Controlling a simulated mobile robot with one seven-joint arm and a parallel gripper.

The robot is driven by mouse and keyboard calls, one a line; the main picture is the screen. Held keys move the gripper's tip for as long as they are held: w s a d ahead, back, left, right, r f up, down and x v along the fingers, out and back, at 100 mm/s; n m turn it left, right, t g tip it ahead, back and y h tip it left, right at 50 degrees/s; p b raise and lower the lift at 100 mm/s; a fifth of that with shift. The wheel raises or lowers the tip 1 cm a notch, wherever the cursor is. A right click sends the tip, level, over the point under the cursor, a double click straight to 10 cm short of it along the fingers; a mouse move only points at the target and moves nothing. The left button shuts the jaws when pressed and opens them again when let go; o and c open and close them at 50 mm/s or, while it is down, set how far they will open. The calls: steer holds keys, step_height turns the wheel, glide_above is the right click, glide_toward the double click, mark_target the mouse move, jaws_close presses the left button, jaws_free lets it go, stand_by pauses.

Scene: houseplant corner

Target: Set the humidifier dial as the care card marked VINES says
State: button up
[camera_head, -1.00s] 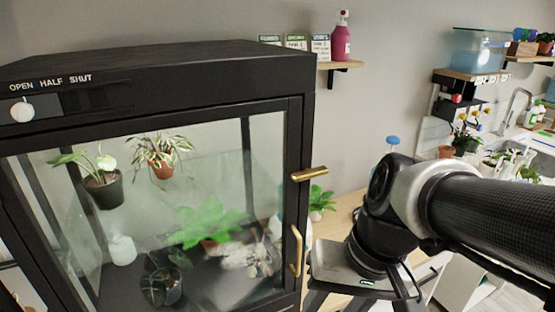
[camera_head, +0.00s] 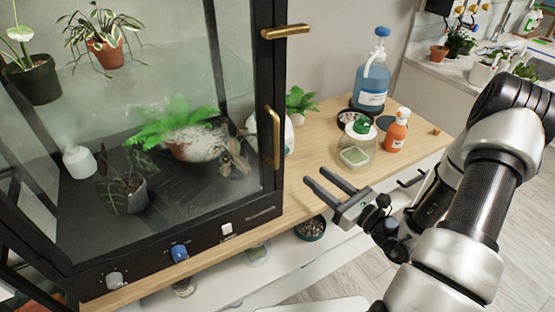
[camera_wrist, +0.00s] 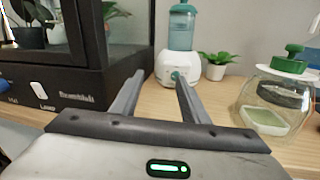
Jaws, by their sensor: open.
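The humidifier (camera_wrist: 181,58) appears to be the white-based device with a blue-green tank, standing at the back of the wooden top in the wrist view. A small round green-and-white dial (camera_wrist: 175,77) is on its front; its setting is too small to read. In the head view the cabinet largely hides this device. My gripper (camera_head: 317,176) is open and empty, near the top's front edge, right of the cabinet. In the wrist view its fingers (camera_wrist: 158,76) point toward the humidifier, with a gap before it. No care card shows now.
The black glass cabinet (camera_head: 262,160) stands left, with a blue knob (camera_head: 180,253) and brass handle (camera_head: 274,137). A potted plant (camera_wrist: 217,66) is right of the humidifier. A jar (camera_head: 355,150), orange bottle (camera_head: 396,131) and blue pump bottle (camera_head: 371,90) stand right.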

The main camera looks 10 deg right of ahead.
mark_target(287, 152)
steer(key=f, duration=0.1)
steer(key=d+f+m+h, duration=0.1)
steer(key=f, duration=0.1)
steer(key=f+m+t+h, duration=0.1)
steer(key=f, duration=0.1)
steer(key=shift+w+d+b, duration=0.3)
steer(key=shift+w, duration=0.1)
steer(key=shift+w+f+m+h, duration=0.15)
steer(key=shift+f+m+h, duration=0.1)
steer(key=shift+m+h, duration=0.05)
steer(key=b+x, duration=0.1)
steer(key=x, duration=1.6)
steer(key=shift+r+b, duration=0.25)
steer(key=shift+b, duration=0.1)
